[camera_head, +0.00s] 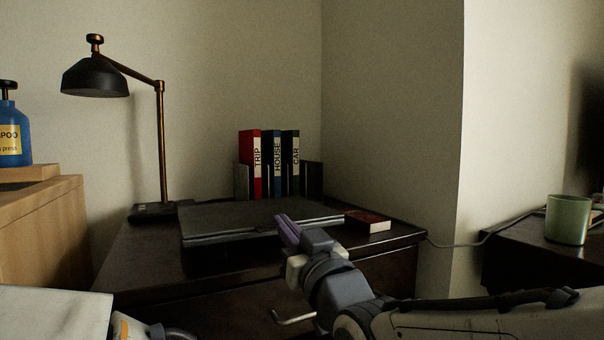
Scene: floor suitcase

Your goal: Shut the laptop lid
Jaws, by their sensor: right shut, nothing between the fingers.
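The dark grey laptop (225,217) lies on the dark wooden desk (140,262). Its lid is down, nearly flat over the base; I cannot tell whether a thin gap is left between them. My right gripper (287,229), with purple fingertips, is shut and empty at the laptop's front edge, right of its middle. It hides a part of that edge. I cannot tell whether the fingertips touch the lid. My left gripper is not in view.
Red, blue and green binders (274,164) stand at the back. A small red book (367,222) lies right of the laptop. A green mug (568,220) stands on another dark surface at the right.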

